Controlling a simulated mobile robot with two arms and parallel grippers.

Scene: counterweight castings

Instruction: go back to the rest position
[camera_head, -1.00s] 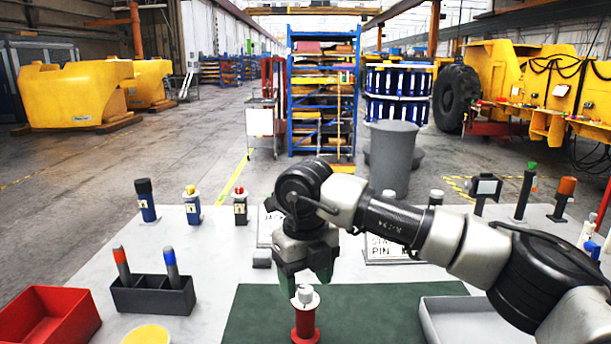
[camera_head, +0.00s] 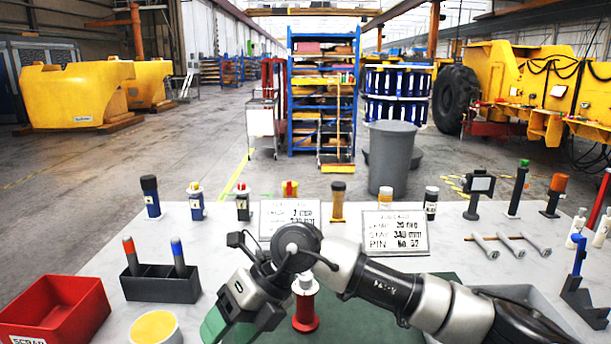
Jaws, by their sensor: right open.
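My right arm comes in from the right, and its gripper (camera_head: 232,325) with green fingertips points down and left over the front of the table. It is open and I see nothing between its fingers. A red spool-like piece with a white top (camera_head: 306,312) stands upright on the green mat (camera_head: 365,322), just right of the gripper and apart from its fingertips. My left gripper is not in view.
A grey holder (camera_head: 160,288) with two markers, a red bin (camera_head: 55,310) and a yellow-topped round pot (camera_head: 155,328) stand at left. Several bottles and two sign cards (camera_head: 395,232) line the back edge. A blue stand (camera_head: 585,295) is at right.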

